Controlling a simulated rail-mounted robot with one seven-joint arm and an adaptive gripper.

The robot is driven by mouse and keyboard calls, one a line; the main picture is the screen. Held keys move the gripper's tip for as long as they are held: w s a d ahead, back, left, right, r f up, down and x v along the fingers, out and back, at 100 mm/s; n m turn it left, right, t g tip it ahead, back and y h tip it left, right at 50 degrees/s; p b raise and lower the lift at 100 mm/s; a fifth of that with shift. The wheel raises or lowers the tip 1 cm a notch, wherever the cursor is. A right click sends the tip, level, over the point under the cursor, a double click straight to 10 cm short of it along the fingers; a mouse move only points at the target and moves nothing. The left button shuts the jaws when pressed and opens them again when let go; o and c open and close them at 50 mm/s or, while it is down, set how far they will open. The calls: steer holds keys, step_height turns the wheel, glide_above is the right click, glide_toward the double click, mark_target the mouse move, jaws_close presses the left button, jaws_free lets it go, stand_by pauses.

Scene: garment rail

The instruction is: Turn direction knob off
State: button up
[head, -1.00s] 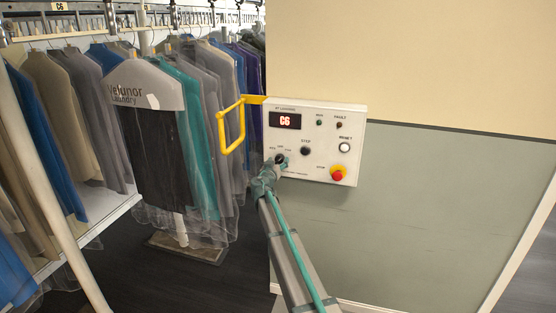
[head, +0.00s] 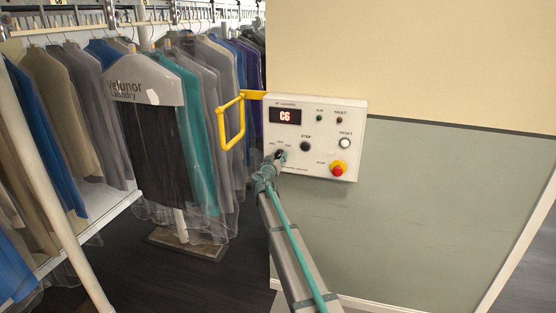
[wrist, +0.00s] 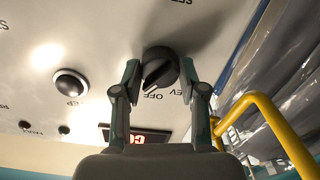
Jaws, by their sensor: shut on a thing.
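The direction knob (wrist: 161,70) is a round black knob with a raised grip bar and a pale line. It stands on the white control panel (head: 315,120), at its lower left. In the wrist view the line lies diagonally, its lower end toward the left side of the "OFF" print. My gripper (wrist: 160,72) has one finger on each side of the knob and is shut on it. In the head view my gripper (head: 275,161) is at the panel's lower left corner and partly hides the knob.
A yellow bar handle (head: 232,122) juts out left of the panel. Covered garments (head: 200,130) hang further left.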

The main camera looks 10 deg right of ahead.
steer(key=shift+n+b, duration=3.6)
steer(key=shift+b, duration=0.3)
steer(key=o, duration=1.1)
steer(key=shift+o, duration=0.2)
steer(key=shift+s, duration=0.1)
steer(key=v, duration=1.2)
steer(key=shift+a, duration=0.1)
